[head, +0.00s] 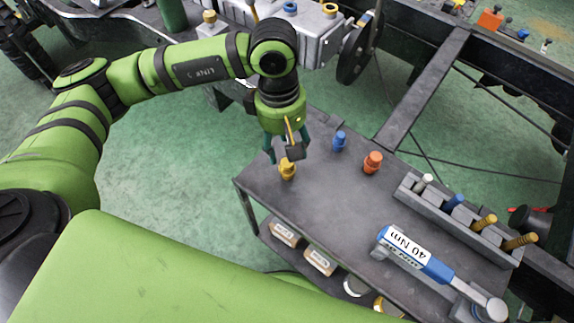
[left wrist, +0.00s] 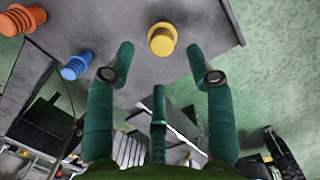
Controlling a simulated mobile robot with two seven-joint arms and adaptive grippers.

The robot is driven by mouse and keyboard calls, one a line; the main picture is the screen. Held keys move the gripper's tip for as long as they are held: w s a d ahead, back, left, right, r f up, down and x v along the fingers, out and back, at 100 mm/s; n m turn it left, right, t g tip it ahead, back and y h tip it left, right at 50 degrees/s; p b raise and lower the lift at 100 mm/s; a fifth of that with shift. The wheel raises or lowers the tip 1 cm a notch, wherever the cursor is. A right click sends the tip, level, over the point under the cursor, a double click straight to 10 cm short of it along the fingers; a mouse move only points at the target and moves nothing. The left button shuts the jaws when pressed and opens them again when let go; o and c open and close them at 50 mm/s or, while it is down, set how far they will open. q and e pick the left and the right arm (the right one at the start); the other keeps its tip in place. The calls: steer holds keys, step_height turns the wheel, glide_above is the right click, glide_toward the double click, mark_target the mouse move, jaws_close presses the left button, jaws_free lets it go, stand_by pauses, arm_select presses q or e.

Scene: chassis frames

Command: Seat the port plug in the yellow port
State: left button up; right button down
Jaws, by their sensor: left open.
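A yellow plug (head: 288,172) stands upright on the grey cart top (head: 330,205), near its far-left corner. It also shows in the left wrist view (left wrist: 162,39). My left gripper (head: 287,152) is open above the yellow plug. In the left wrist view its fingertips (left wrist: 160,50) lie either side of the plug without visibly gripping it. A blue plug (head: 339,141) and an orange plug (head: 373,162) stand to the right on the cart. A yellow ring that looks like the yellow port (head: 329,9) is on top of the grey housing (head: 305,38). My right gripper is out of view.
A grey rack (head: 455,215) with several pegs and a blue torque wrench (head: 418,257) marked 40 Nm occupy the cart's right side. Small boxes (head: 318,262) sit on the lower shelf. Black chassis rails (head: 425,85) run behind. The cart's middle is clear.

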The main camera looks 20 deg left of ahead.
mark_target(287, 162)
arm_select(q)
steer(key=f, duration=0.1)
steer(key=f+p, duration=0.1)
steer(key=f, duration=0.2)
steer(key=shift+s+d+f+p, duration=0.2)
steer(key=shift+s+f+p, duration=0.05)
steer(key=shift+s+p, duration=0.1)
steer(key=shift+f, duration=0.5)
steer(key=shift+d, duration=0.1)
jaws_close()
